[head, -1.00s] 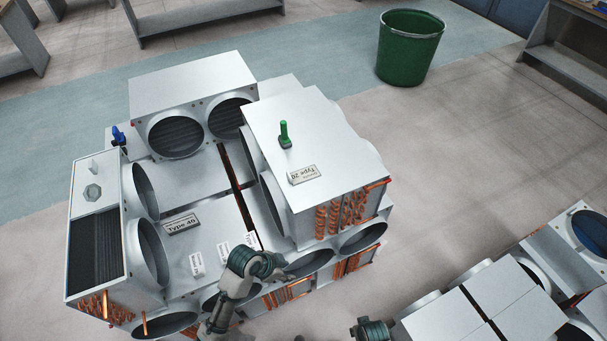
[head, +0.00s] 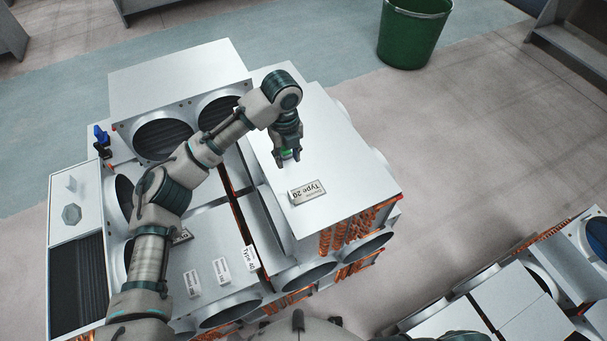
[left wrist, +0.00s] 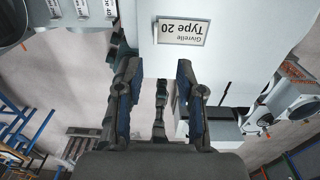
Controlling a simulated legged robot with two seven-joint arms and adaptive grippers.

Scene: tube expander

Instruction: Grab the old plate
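A small plate reading "Type 20" (head: 308,192) lies on top of the raised box at the right of the unit stack. It also shows in the left wrist view (left wrist: 181,31), beyond the fingertips. My left gripper (head: 287,156) is over that box, a little behind the plate in the head view. Its fingers (left wrist: 155,64) are apart with nothing seen held between them. A darker plate (head: 182,236) on the lower unit is partly hidden by my left arm. I cannot tell by looks which plate is the old one. My right gripper is not in view.
A blue-topped piece (head: 101,140) stands at the left. White labels (head: 221,270) lie on the lower unit. A green bucket (head: 413,35) stands on open floor behind.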

